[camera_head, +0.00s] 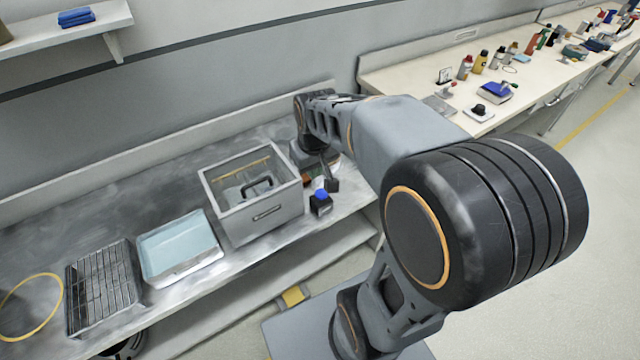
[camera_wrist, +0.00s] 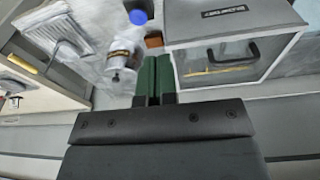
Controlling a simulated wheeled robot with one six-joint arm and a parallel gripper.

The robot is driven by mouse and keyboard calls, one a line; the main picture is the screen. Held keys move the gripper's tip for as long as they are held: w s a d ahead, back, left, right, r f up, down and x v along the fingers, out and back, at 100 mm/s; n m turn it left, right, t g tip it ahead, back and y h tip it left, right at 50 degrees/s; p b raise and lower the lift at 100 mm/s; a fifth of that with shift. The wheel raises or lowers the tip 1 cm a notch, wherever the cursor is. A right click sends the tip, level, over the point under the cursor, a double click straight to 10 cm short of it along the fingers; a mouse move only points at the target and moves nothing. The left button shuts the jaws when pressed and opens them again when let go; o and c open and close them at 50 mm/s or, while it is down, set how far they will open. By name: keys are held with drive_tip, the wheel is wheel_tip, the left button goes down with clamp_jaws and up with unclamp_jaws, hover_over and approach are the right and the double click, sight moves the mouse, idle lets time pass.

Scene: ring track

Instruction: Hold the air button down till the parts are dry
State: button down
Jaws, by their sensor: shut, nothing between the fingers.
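A small black box with a blue round top (camera_head: 321,203), which looks like the air button, sits near the bench's front edge. It stands right of a grey box with a clear lid and black handle (camera_head: 265,216). My gripper (camera_head: 331,185) is just behind the black box, seen apart from its blue top. In the wrist view its green fingers (camera_wrist: 155,78) are together and empty. The grey box (camera_wrist: 228,28) is to their right there. A blue round top (camera_wrist: 137,17) and a white bottle-like thing (camera_wrist: 120,62) are to their left. I cannot see parts inside the grey box clearly.
A tray of pale blue liquid (camera_head: 180,247), a wire rack (camera_head: 102,287) and a yellow ring (camera_head: 32,305) lie left along the bench. Another bench (camera_head: 440,80) with bottles and tools is at the right. The wall stands close behind.

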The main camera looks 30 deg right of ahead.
drive_tip(key=g+p, duration=0.2)
hover_over(321, 192)
wheel_tip(321, 192, down, 5)
drive_tip(key=shift+r+n, duration=0.15)
drive_tip(key=shift+n, duration=0.25)
wheel_tip(321, 192, down, 14)
drive_tip(key=shift+r+p, duration=0.1)
drive_tip(key=shift+p, duration=0.55)
